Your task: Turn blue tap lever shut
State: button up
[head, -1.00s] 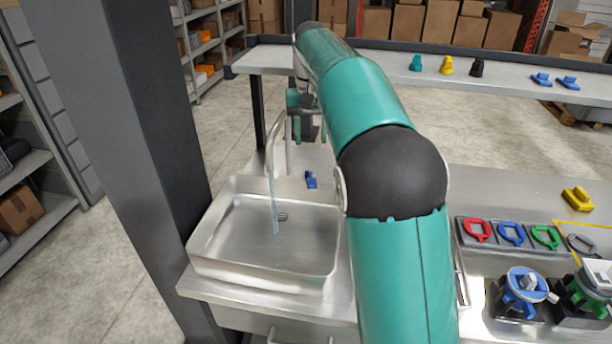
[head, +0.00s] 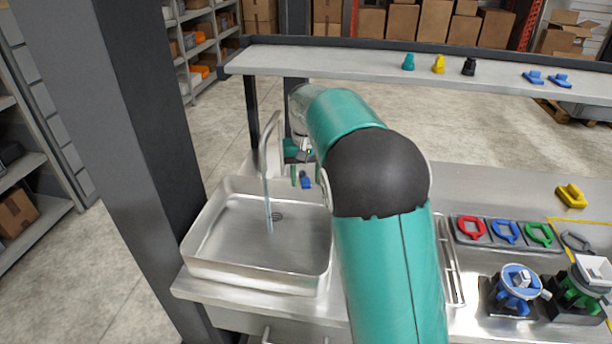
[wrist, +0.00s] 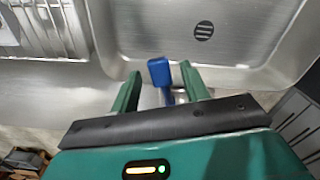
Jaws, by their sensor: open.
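The blue tap lever (wrist: 160,73) shows in the wrist view between the two fingers of my gripper (wrist: 163,82). The fingers are apart, and I cannot tell whether either touches the lever. In the head view the lever (head: 305,183) is a small blue piece behind the sink, just right of the tap, and my gripper (head: 299,178) is at it, partly hidden by my arm.
A dark post (head: 140,150) stands left of the sink. A raised shelf (head: 350,60) with small coloured pieces runs behind. Right of my arm are a tray of coloured rings (head: 505,232), a blue valve device (head: 517,290) and a yellow piece (head: 571,195).

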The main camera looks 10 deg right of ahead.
grip_shut()
jog(key=shift+d, duration=0.15)
jog(key=w+d+n, duration=0.4)
jog(key=d+n, duration=0.3)
jog(key=n, duration=0.6)
jog(key=shift+w+d, duration=0.15)
jog(key=shift+d, duration=0.15)
dwell(0.4)
grip_release()
